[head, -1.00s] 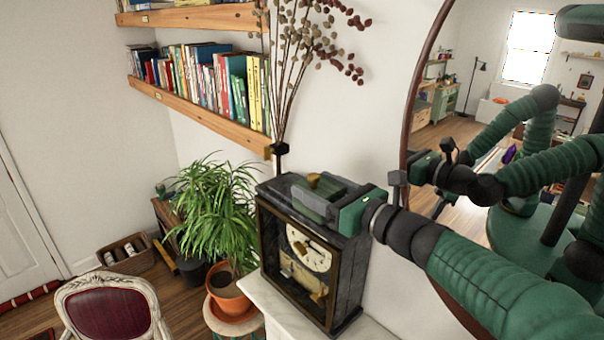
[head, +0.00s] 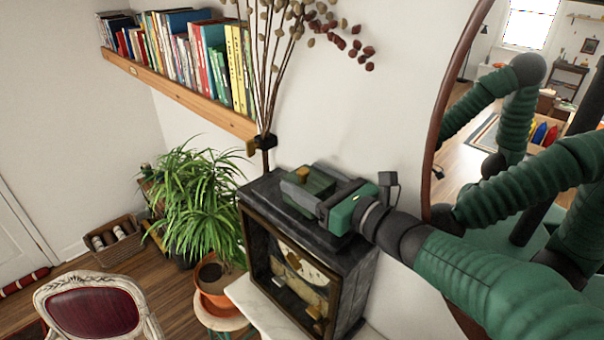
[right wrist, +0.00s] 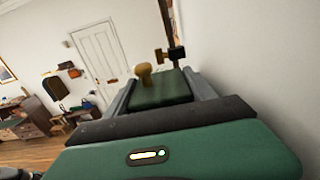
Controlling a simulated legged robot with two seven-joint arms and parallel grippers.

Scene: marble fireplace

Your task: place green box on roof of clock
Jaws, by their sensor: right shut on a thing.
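The clock (head: 343,290) is a dark box-shaped case with a glazed front, standing on a white mantel. Its flat dark roof (head: 262,194) faces up. The green box (head: 318,184), with a yellowish knob on top, is at the roof, lying flat. My right gripper (head: 307,190) is shut on it, with a finger along each side. I cannot tell whether the box's underside touches the roof. In the right wrist view the green box (right wrist: 160,92) sits between the two grey fingers, knob upward. My left gripper is not in view.
A round mirror (head: 447,110) hangs close to my right arm and reflects it. Dry stems (head: 270,90) rise behind the clock. A bookshelf (head: 180,97) is at upper left. A potted plant (head: 195,210) and a red chair (head: 95,310) stand left of the mantel (head: 262,308).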

